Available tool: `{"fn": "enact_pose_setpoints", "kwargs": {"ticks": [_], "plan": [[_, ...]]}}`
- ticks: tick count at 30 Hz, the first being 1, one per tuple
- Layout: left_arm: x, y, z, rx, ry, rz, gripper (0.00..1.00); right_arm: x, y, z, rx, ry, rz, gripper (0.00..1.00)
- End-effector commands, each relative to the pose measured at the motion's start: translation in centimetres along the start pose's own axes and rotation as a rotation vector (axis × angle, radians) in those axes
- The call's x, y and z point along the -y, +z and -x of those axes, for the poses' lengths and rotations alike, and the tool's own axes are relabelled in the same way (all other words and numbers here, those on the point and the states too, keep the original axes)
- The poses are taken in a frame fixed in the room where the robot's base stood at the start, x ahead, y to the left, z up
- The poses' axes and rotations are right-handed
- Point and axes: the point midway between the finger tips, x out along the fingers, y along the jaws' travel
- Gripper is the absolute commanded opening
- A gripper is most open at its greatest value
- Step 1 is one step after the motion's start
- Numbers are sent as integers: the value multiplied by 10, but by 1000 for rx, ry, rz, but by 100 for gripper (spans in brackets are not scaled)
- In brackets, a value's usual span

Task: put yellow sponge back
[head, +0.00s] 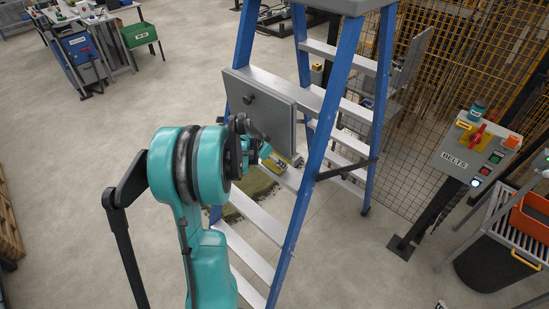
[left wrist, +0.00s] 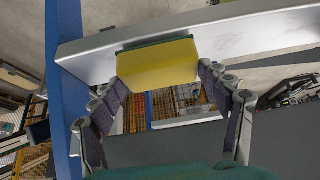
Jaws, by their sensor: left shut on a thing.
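The yellow sponge (left wrist: 158,66), with a thin green layer along one long side, sits between the fingertips of my left gripper (left wrist: 160,78) in the left wrist view. The gripper is shut on it. The sponge's green side lies against or just in front of a pale ladder step (left wrist: 232,42); I cannot tell whether it touches. In the head view, my left gripper (head: 268,153) is beside the blue stepladder (head: 297,212), and its fingers are partly hidden. A small yellow patch shows at its tip by a step. My right gripper is not in view.
A grey panel (head: 262,108) hangs on the ladder close to my left arm. A blue ladder rail (left wrist: 66,85) stands left in the wrist view. A control box (head: 478,150) and mesh fence (head: 415,120) are at right.

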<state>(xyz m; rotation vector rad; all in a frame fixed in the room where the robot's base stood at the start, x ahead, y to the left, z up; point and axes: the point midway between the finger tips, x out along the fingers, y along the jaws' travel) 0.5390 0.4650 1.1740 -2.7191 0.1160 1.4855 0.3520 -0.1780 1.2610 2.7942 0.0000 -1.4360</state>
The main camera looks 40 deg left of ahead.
Motion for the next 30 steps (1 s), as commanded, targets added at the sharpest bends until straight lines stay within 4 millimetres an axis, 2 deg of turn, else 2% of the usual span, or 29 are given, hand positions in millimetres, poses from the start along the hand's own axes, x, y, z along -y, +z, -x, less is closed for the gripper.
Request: {"fn": "enact_pose_setpoints", "kwargs": {"ticks": [2, 14, 15, 17, 30], "plan": [[-1, -12, -7, 0, 1, -3, 50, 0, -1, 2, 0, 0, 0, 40], [0, -4, -15, 0, 0, 0, 50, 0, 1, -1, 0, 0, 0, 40], [0, -4, -14, 0, 0, 0, 84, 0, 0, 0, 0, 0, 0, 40], [0, -5, -14, 0, 0, 0, 97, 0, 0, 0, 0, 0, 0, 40], [0, -7, -7, 0, 0, 0, 97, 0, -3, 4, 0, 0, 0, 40]]}}
